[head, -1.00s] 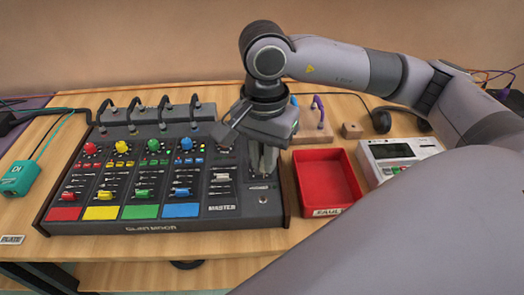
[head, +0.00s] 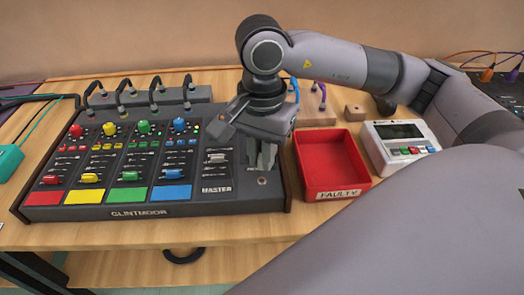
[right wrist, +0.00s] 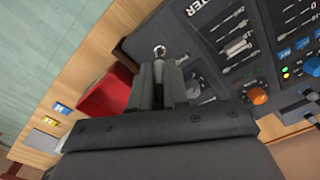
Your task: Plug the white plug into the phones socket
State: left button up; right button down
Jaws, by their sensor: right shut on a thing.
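My right gripper (head: 262,167) points down over the right end of the mixer (head: 146,211), beside the MASTER strip. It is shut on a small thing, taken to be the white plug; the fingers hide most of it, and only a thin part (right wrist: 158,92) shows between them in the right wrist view. The phones socket (head: 262,181), a small round metal ring, lies just in front of the fingertips in the head view. In the right wrist view the gripper (right wrist: 158,66) ends close to the ring (right wrist: 159,50). I cannot tell whether the plug touches it. My left gripper is out of view.
A red tray (head: 333,167) labelled FAULTY stands right of the mixer, with a white tester (head: 400,146) beyond it. Behind the gripper is a wooden block (head: 318,118) with blue and purple leads. Several black cables arch over the mixer's back. Bare table lies in front.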

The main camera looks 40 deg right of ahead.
dwell(0.4)
jog(key=shift+f, duration=0.1)
jog(key=shift+b, duration=0.3)
jog(key=shift+b, duration=0.55)
dwell(1.3)
jog(key=shift+f, duration=0.1)
jog(key=shift+f+b, duration=0.3)
jog(key=shift+b, duration=0.15)
jog(key=shift+f+b, duration=1.35)
jog(key=shift+b, duration=0.1)
